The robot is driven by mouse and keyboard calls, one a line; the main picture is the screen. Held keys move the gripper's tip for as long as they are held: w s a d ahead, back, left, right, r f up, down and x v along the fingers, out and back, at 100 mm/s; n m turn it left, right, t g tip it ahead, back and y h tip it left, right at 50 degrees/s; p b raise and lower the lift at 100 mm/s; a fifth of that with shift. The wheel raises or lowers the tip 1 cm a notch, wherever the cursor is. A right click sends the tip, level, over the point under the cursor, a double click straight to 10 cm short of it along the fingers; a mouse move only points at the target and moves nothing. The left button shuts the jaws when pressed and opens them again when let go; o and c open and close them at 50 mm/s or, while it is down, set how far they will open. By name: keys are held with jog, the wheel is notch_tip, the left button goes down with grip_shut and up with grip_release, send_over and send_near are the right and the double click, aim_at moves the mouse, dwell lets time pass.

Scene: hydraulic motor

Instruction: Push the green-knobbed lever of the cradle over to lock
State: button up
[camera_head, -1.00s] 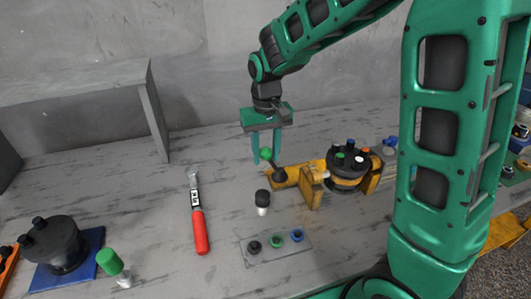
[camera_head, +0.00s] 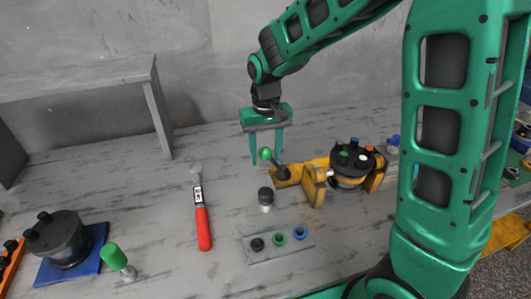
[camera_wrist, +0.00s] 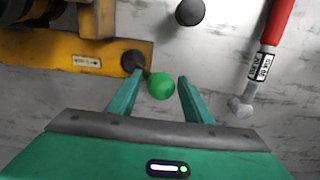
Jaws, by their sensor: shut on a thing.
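The yellow cradle (camera_head: 314,185) stands on the workbench and holds a dark round motor (camera_head: 350,165). Its lever carries a green knob (camera_head: 265,153) and leans left from the dark pivot at the cradle's left end. My gripper (camera_head: 267,158) points down with a finger on either side of the knob. In the wrist view the knob (camera_wrist: 161,87) sits between the fingertips (camera_wrist: 160,77), and the left fingertip overlaps the lever's stem. I cannot make out the exact contact on the knob.
A black-capped peg (camera_head: 265,199) stands in front of the cradle. A plate with coloured rings (camera_head: 278,254) lies nearer. A red-handled hammer (camera_head: 202,215) lies to the left. A blue plate (camera_head: 88,262) with a dark part and a green-capped peg (camera_head: 115,257) are at far left.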

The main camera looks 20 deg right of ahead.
jog(key=shift+s+a+f, duration=0.15)
jog(key=shift+a+f, duration=0.05)
jog(key=shift+a, duration=0.1)
jog(key=o, duration=0.3)
jog(key=shift+r, duration=0.15)
jog(key=shift+d+r, duration=0.2)
jog(key=shift+r, duration=2.8)
